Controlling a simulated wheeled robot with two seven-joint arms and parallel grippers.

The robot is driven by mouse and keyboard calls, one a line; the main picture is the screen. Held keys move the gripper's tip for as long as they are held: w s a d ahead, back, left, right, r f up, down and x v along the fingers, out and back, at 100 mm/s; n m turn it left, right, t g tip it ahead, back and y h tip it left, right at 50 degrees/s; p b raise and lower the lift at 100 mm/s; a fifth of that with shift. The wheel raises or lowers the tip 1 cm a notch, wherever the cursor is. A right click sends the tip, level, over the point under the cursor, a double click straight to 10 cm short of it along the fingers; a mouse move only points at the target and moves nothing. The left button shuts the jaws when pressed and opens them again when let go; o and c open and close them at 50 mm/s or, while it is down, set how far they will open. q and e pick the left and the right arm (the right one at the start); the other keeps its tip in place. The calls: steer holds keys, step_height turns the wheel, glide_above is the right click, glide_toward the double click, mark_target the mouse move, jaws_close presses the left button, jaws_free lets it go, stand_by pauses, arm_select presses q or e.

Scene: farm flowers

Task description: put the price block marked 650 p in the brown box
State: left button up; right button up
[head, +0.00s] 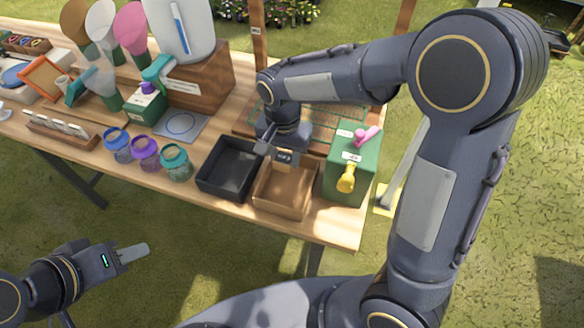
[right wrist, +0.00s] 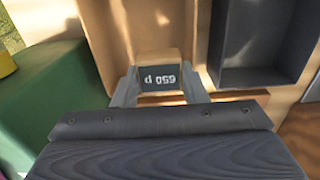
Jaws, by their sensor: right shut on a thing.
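The price block (head: 284,158) has a wooden body and a dark face; in the right wrist view the block (right wrist: 160,72) reads 650 p, upside down. My right gripper (head: 276,152) is shut on it, with one finger on each side in the right wrist view. The brown box (head: 283,209) is an open tray on the table's front edge. The block is held over its back part; I cannot tell whether it touches the box. My left gripper (head: 133,253) hangs in front of the table, seen side-on, its opening unclear.
A black tray (head: 230,169) stands directly left of the brown box. A green block (head: 347,178) with yellow and pink taps stands to its right. Several coloured jars (head: 146,153) stand further left. A wire rack lies behind, under my right arm.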

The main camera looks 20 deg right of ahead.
mark_target(292, 178)
steer(key=shift+s+d+f, duration=0.2)
steer(key=shift+d+f, duration=0.3)
steer(key=shift+f, duration=0.1)
steer(key=f, duration=0.3)
steer(key=shift+s+d+f, duration=0.1)
steer(key=shift+s+d, duration=0.1)
steer(key=shift+d, duration=0.15)
steer(key=shift+f, duration=0.35)
steer(key=shift+f, duration=0.15)
steer(key=o, duration=1)
steer(key=shift+c, duration=0.2)
